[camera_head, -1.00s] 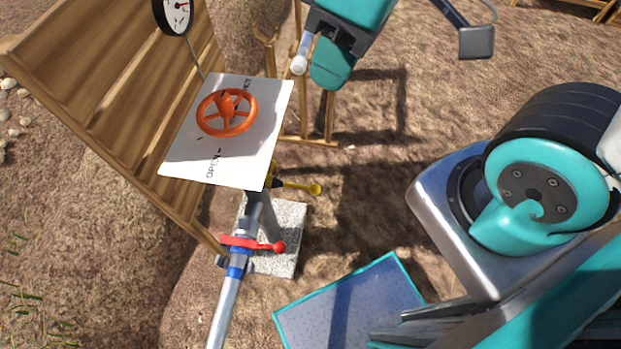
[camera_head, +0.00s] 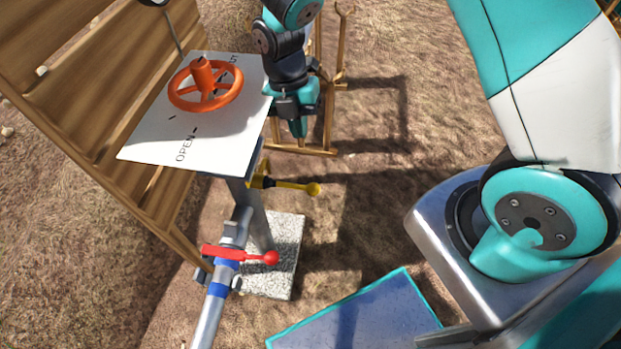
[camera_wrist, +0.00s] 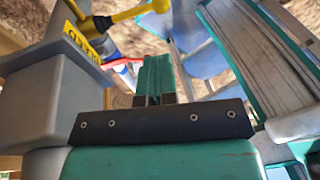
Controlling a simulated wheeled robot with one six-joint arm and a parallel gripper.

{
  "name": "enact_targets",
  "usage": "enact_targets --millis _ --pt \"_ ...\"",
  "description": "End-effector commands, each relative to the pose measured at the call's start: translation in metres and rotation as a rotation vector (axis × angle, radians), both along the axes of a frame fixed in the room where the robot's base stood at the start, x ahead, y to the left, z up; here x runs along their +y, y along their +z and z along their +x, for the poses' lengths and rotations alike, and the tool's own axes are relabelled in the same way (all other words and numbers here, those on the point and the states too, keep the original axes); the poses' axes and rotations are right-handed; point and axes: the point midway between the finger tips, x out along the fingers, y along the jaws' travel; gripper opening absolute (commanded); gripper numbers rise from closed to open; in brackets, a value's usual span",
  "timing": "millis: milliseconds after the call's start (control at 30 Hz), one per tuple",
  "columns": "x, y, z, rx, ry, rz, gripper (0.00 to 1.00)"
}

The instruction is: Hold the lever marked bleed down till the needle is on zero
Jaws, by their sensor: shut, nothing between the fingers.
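The yellow bleed lever (camera_head: 290,186) sticks out to the right from the post below the white panel, ending in a round knob. In the wrist view the lever (camera_wrist: 128,14) crosses the top, beside a yellow label (camera_wrist: 82,38) reading BLEED. My gripper (camera_head: 299,131) is shut and empty, pointing down above and behind the lever, apart from it. Its closed fingers (camera_wrist: 155,72) also show in the wrist view, below the lever's knob. The gauge (camera_head: 153,2) is cut off at the top edge, so its needle is hidden.
An orange handwheel (camera_head: 205,86) sits on the white panel (camera_head: 150,140), marked OPEN. A red lever (camera_head: 240,255) is on the pipe (camera_head: 207,318) lower down. A wooden board wall (camera_head: 60,90) stands at left, and a wooden rack (camera_head: 335,110) stands behind my gripper.

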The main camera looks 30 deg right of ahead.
Motion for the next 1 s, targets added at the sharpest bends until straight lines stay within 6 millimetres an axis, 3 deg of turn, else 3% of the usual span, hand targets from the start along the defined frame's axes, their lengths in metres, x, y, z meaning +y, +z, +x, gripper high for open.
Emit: enact_targets --millis 233,367,800,1000 --pt "0.0 -0.001 -0.001 0.001 -0.002 0.0 0.0" --pt "-0.001 -0.013 -0.004 0.004 -0.002 0.0 0.0" --pt "-0.004 -0.099 -0.029 0.005 -0.003 -0.001 0.0" --pt "-0.005 -0.125 -0.036 0.002 -0.003 0.0 0.0"
